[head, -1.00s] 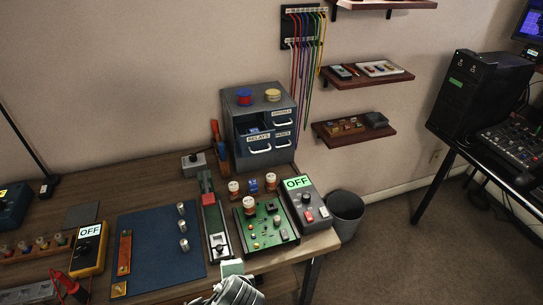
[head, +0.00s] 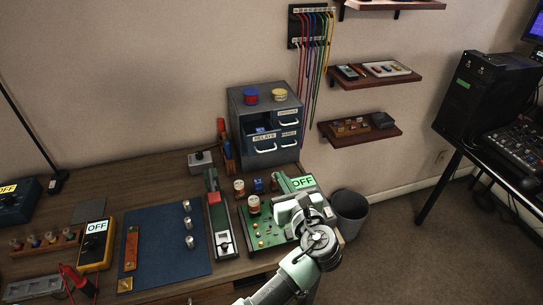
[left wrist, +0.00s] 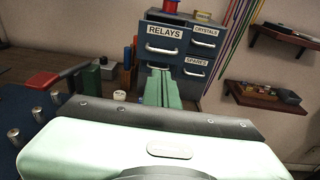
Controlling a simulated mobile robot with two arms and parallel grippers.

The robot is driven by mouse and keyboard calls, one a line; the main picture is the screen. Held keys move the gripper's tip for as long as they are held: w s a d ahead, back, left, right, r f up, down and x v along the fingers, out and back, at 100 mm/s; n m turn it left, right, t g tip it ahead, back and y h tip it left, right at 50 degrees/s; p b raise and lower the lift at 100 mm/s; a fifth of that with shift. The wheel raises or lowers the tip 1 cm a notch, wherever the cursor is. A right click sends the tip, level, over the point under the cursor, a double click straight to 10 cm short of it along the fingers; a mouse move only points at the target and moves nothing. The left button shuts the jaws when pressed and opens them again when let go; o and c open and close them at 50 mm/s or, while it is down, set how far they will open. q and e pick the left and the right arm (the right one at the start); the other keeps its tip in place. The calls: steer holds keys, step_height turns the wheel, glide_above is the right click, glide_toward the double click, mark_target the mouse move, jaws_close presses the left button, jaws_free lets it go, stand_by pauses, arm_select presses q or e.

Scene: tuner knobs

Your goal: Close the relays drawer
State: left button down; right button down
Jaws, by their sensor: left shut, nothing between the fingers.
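The grey-blue drawer cabinet (head: 236,112) stands at the back of the bench. Its relays drawer (head: 265,148), lower left with a white handle, sticks out, and its open top shows something blue inside. In the left wrist view the RELAYS front (left wrist: 164,32) is straight ahead, beyond my fingertips. My left gripper (head: 282,179) is shut and empty, over the right end of the bench, in front of the cabinet and apart from it. Its pale green fingers (left wrist: 162,80) lie together in the left wrist view and hide the area below the drawer. My right gripper is not in view.
The crystals and spares drawers (left wrist: 196,67) are right of the relays drawer. Screwdrivers (head: 226,150) stand left of the cabinet. Shelves (head: 360,135) hang to the right.

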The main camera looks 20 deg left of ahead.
mark_target(260, 134)
arm_select(q)
steer(key=r+p+x, duration=0.1)
steer(key=x, duration=0.8)
steer(key=shift+w+a+p, duration=0.15)
steer(key=shift+a+p, duration=0.05)
steer(key=shift+p, duration=0.2)
steer(key=b+x, duration=0.1)
steer(key=x, duration=0.2)
steer(key=b+x, duration=0.1)
steer(key=x, duration=0.3)
steer(key=r+b+x, duration=0.1)
steer(key=x, duration=0.3)
steer(key=shift+w+r, duration=0.1)
steer(key=shift+w, duration=0.15)
steer(key=shift+w+r, duration=0.1)
steer(key=shift+r, duration=0.1)
steer(key=shift+a+r, duration=0.1)
steer(key=shift+r, duration=0.15)
